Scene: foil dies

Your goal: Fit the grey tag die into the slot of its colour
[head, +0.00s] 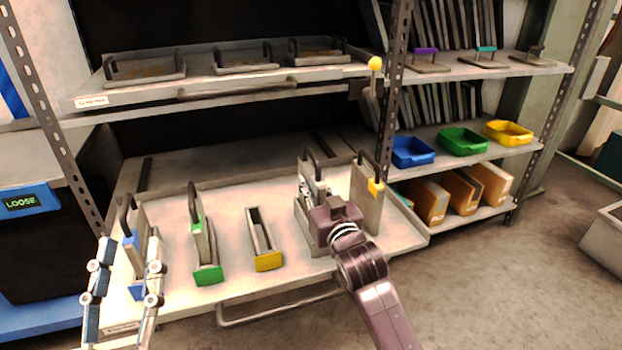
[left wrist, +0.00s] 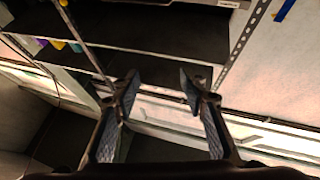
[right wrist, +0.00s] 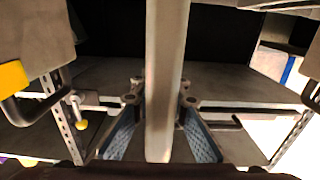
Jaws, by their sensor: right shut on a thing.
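The die (head: 305,168) in my right gripper (head: 314,190) is a grey upright plate with a dark loop handle; its tag is hidden in the head view. The right wrist view shows this plate edge-on (right wrist: 166,60) between the two fingers, which are shut on it. The gripper covers the die's lower part and the deck below it, so I cannot tell whether it is raised or seated. A grey slot is not clearly visible. My left gripper (head: 128,243) is open and appears in front of the blue-tag die (head: 137,262); its wrist view shows nothing between the fingers.
A yellow-tag die (head: 365,205) stands close right of my right gripper. On the pull-out deck (head: 230,293), the yellow-fronted slot (head: 267,261) is empty and the green-fronted slot (head: 208,275) holds a green-tag die (head: 199,235). An upper shelf (head: 230,83) overhangs behind.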

